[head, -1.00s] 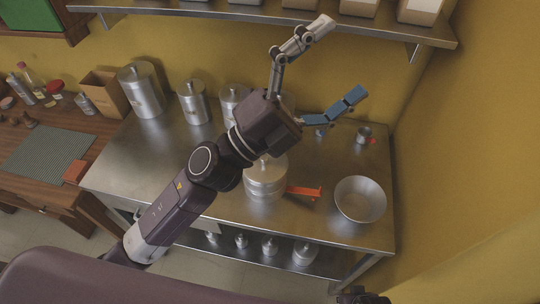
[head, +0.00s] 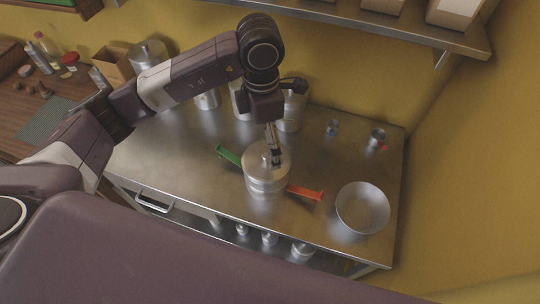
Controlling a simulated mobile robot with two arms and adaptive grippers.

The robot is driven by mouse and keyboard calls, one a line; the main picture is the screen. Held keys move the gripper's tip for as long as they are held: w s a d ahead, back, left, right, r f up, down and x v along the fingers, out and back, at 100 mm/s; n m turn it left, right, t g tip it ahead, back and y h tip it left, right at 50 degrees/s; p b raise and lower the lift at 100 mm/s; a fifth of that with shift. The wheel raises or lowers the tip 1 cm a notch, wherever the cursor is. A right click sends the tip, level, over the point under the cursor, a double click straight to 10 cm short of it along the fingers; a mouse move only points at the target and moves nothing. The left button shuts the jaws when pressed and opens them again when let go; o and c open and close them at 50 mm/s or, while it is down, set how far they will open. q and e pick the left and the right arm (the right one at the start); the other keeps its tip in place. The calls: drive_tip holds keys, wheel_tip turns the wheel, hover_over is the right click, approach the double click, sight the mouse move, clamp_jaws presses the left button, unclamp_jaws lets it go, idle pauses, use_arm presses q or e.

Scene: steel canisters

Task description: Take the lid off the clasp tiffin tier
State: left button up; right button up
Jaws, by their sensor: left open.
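The clasp tiffin tier (head: 266,184) is a round steel canister standing upright on the steel table. Its lid (head: 256,160) is on top, partly hidden by my gripper. A green clasp (head: 229,154) sticks out at its left and an orange clasp (head: 305,192) at its right, both swung outward. My left gripper (head: 274,156) points down over the lid, close to its middle, with its jaws open. The near finger hides the other, and I cannot tell whether it touches the lid's knob. My right gripper is not in view.
A steel bowl (head: 362,208) stands at the right of the table. Tall canisters (head: 290,112) stand behind, near the wall. Small cups (head: 377,138) are at the back right. A shelf (head: 400,30) hangs above. The table's front left is clear.

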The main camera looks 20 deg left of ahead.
sight(266, 155)
use_arm(q)
drive_tip(key=shift+a+f, duration=0.25)
drive_tip(key=shift+a, duration=0.05)
drive_tip(key=shift+f+p, duration=0.55)
drive_tip(key=shift+f, duration=0.35)
drive_tip(key=shift+d+f+p, duration=0.15)
drive_tip(key=shift+f+p, duration=0.15)
drive_tip(key=shift+f, duration=0.05)
drive_tip(key=f, duration=0.1)
drive_tip(key=f+p, duration=0.1)
drive_tip(key=f, duration=0.1)
drive_tip(key=shift+w+d+f+p, duration=0.1)
drive_tip(key=shift+d+f+p, duration=0.15)
drive_tip(key=shift+p, duration=0.15)
drive_tip(key=shift+f, duration=0.55)
